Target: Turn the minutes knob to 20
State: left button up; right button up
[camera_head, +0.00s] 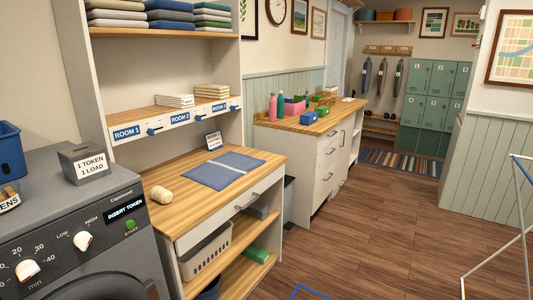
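The minutes knob (27,270) is a white dial at the lower left, on the dark front panel of a grey machine (95,265). The marks 20, 30 and 40 stand around it, with "min" below. The panel's left end is cut off by the picture edge. I cannot tell clearly which mark the knob points to. A second white knob (82,241), marked LOW and HIGH, sits to its right. A display (125,208) reads INSERT TOKEN, above a green START button (130,225). Neither of my grippers shows.
A token box (85,164) and a blue container (8,150) stand on the machine. A wooden counter (185,215) with a blue mat (223,170) adjoins it on the right. A thin-framed rack (525,240) stands at the right edge. The wooden floor (400,240) between is mostly clear.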

aim_at(27, 269)
jog(key=u, duration=1.8)
